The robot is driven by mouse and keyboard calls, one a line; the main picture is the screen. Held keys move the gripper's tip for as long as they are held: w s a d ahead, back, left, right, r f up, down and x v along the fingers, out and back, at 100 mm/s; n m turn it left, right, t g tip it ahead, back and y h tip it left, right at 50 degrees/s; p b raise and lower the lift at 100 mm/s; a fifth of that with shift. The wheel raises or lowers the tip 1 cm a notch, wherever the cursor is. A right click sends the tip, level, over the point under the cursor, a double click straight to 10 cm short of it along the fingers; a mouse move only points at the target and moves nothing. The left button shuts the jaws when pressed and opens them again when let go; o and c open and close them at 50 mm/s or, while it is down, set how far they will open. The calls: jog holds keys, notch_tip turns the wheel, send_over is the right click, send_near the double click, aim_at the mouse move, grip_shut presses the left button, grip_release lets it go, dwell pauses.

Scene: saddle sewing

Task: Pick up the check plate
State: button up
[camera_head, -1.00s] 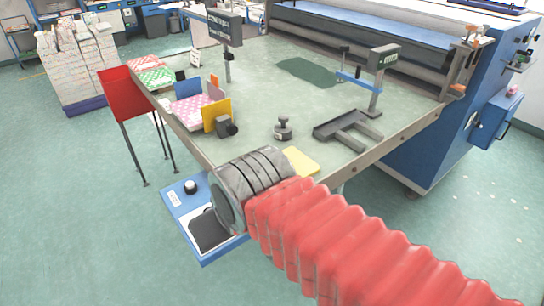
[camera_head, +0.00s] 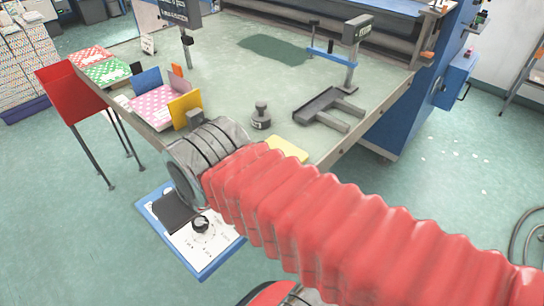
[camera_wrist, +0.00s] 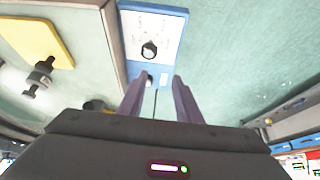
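No label marks the check plate, so I cannot tell which flat piece it is. A blue-edged white plate (camera_head: 215,250) with a black dial knob lies beside the table's near edge; it also shows ahead of my gripper in the wrist view (camera_wrist: 168,22). A smaller dark knob (camera_wrist: 148,79) on its blue end appears between my fingers. My gripper (camera_wrist: 158,78) is open and looks empty, over that end; contact cannot be told. In the head view the dark gripper body (camera_head: 173,213) covers that end. A yellow plate (camera_head: 287,148) lies on the table corner, partly hidden by my red-sleeved arm.
The table (camera_head: 235,85) holds a grey weight (camera_head: 261,116), a dark tray (camera_head: 325,105), a blue-barred stand (camera_head: 350,60) and patterned booklets (camera_head: 155,103). A red bin on legs (camera_head: 70,93) stands left. A large blue machine (camera_head: 400,110) backs the table.

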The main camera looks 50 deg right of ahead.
jog(key=shift+o, duration=0.5)
